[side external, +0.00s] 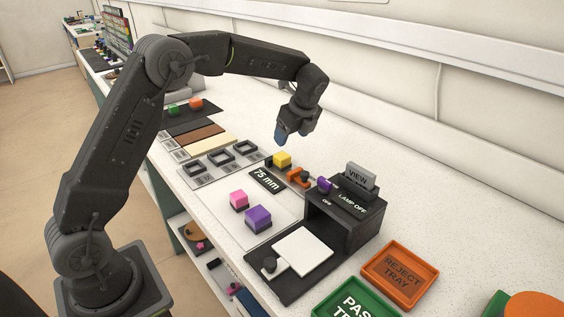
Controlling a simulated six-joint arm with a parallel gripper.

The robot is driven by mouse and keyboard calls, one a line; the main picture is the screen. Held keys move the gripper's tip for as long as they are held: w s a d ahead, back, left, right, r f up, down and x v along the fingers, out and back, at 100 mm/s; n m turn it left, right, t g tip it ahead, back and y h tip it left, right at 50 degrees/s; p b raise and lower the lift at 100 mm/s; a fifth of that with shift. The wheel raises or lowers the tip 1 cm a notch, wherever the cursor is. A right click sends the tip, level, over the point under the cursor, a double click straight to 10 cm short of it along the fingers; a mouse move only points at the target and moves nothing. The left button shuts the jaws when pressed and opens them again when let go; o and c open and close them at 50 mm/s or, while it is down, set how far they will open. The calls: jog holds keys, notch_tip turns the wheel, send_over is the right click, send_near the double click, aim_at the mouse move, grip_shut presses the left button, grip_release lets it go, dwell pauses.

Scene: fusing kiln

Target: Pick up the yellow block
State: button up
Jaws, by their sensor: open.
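The yellow block (282,159) sits on a dark base on the white worktop, near the middle of the view, just behind the "75 mm" plate. My gripper (281,138) hangs above it with its fingertips pointing down. A gap shows between the fingertips and the block's top. The jaws are open and hold nothing visible. The far finger is largely hidden from this side.
A pink block (239,199) and a purple block (258,217) stand nearer. Square frames (220,160) lie left. An orange reject tray (401,272) is at front right.

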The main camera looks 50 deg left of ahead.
aim_at(282, 155)
jog(key=x, duration=0.9)
jog(key=shift+s, duration=0.2)
jog(key=c, duration=1.2)
jog(key=shift+r, duration=0.1)
jog(key=shift+r, duration=0.1)
notch_tip(282, 155, up, 4)
jog(key=shift+r, duration=0.1)
jog(key=s+a+r, duration=0.2)
jog(key=a, duration=0.1)
jog(key=s+a+r, duration=0.2)
jog(key=s, duration=0.1)
jog(key=s+a+r, duration=0.2)
jog(key=a, duration=0.1)
jog(key=shift+s+a+r, duration=0.25)
jog(key=shift+s+a, duration=0.05)
jog(key=shift+s, duration=0.1)
